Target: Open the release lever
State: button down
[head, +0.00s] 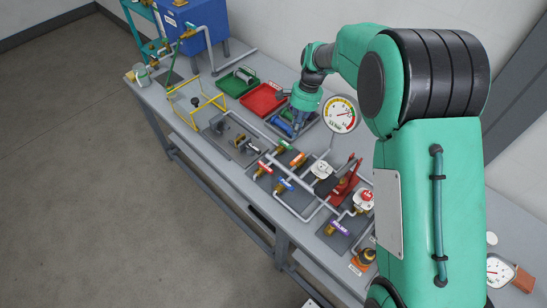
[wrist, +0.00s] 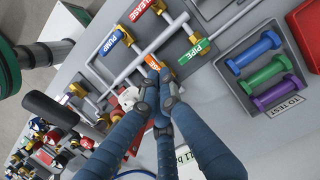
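The release lever is a red-handled valve (wrist: 143,9) labelled "RELEASE", at the top edge of the wrist view. In the head view I take it to be the red lever (head: 265,168) on the grey panel. My gripper (wrist: 159,73) points down at the panel, its blue fingers drawn together at the tips with nothing visible held. In the wrist view the tips overlap an orange lever (wrist: 158,62), but contact cannot be told. In the head view my gripper (head: 297,130) is beyond the red lever, by the test tray.
A blue "PUMP" lever (wrist: 114,41) and a green "PIPE" lever (wrist: 193,49) sit close to the release lever. Grey pipes run between them. A tray (wrist: 231,98) of blue, green and purple pieces lies to the right. A red tray (head: 263,99) stands farther back.

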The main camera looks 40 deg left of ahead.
aim_at(265, 168)
jog(key=shift+s+a+f+p, duration=0.15)
jog(key=shift+s+a+f, duration=0.4)
jog(key=shift+a+f, duration=0.25)
jog(key=shift+s+a+f+p, duration=0.15)
jog(key=shift+s+a+f, duration=0.35)
jog(key=shift+a+f, duration=0.25)
jog(key=x, duration=0.9)
jog(key=shift+s+d+f, duration=0.1)
jog(key=shift+s+d, duration=0.05)
jog(key=s, duration=0.2)
jog(key=shift+s+f, duration=0.2)
jog(key=shift+s, duration=0.2)
jog(key=shift+s+f, duration=0.1)
jog(key=shift+s, duration=0.55)
